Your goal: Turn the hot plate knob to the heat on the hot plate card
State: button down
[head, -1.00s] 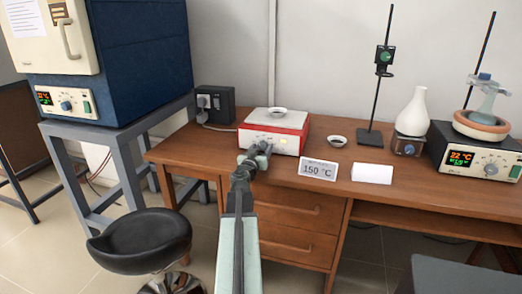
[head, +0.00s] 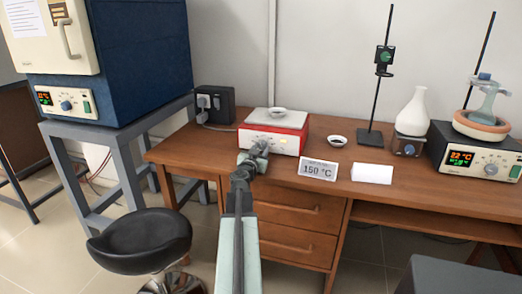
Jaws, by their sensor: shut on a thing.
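The hot plate (head: 290,138) is a white and red box on the wooden desk, with a small white dish on its top. Its front panel shows small orange marks. My gripper (head: 260,147) is at the left part of that front panel, shut on the hot plate knob, which the gripper hides from view. The knob's setting cannot be read. The hot plate card (head: 318,172) stands on the desk to the right of my gripper and reads 150 °C.
A second small dish (head: 337,141) and a blank white card (head: 372,173) are on the desk. A stand (head: 370,139), a white flask (head: 412,112) and a heating unit (head: 478,158) are at the right. A blue furnace (head: 140,60) and a black stool (head: 140,240) are at the left.

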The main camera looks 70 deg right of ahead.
jog(key=c, duration=1)
grip_release()
jog(key=shift+o, duration=0.2)
jog(key=shift+a, duration=0.15)
jog(key=a, duration=0.7)
jog(key=shift+s+a, duration=0.25)
jog(key=shift+a, duration=0.05)
